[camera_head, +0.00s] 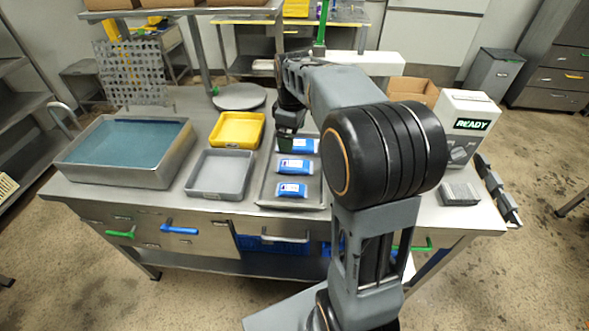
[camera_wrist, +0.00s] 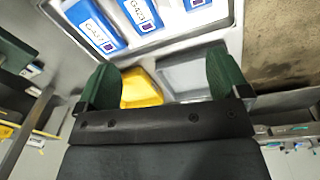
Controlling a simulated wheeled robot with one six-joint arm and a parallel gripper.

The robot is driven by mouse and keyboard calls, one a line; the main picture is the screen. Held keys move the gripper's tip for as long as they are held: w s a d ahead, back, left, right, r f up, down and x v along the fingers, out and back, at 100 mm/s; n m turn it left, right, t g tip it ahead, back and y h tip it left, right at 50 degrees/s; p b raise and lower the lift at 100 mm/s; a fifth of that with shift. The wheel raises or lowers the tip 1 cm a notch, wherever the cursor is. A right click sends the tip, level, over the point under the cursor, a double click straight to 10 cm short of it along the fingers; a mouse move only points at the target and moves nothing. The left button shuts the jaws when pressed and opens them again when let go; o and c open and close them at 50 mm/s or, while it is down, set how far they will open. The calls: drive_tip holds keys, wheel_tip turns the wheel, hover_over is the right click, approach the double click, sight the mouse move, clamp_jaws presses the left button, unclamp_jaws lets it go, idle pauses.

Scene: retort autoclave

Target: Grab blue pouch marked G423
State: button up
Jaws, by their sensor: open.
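Three blue-and-white pouches lie in a row in a metal tray (camera_head: 264,196). In the wrist view the middle pouch (camera_wrist: 140,14) has a label that reads like G423. It appears to be the middle pouch (camera_head: 294,167) in the head view, where labels are too small to read. The far pouch (camera_head: 302,146) has another label, only partly legible, and the near pouch (camera_head: 291,190) is cut off in the wrist view. My gripper (camera_wrist: 164,80) is open and empty, its green fingers apart. In the head view my gripper (camera_head: 286,140) hangs over the tray's far end, partly covering the far pouch.
A yellow tray (camera_head: 237,130) and a grey tray (camera_head: 219,174) stand left of the pouch tray. A metal basin with blue liquid (camera_head: 128,143) is further left. A white READY box (camera_head: 465,127) stands at the right, with a small grey block (camera_head: 460,193) in front.

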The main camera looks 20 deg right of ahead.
drive_tip(key=w+d+f+n, duration=0.2)
drive_tip(key=w+d+f, duration=0.1)
drive_tip(key=w, duration=0.1)
hover_over(295, 164)
drive_tip(key=shift+n+g, duration=0.4)
wheel_tip(295, 164, down, 7)
drive_tip(key=shift+w+d+f+b, duration=0.15)
drive_tip(key=shift+b, duration=0.2)
drive_tip(key=shift+f, duration=3.05)
drive_tip(key=shift+c, duration=0.4)
drive_tip(key=c, duration=0.9)
drive_tip(key=shift+c, duration=0.3)
drive_tip(key=shift+r, duration=0.15)
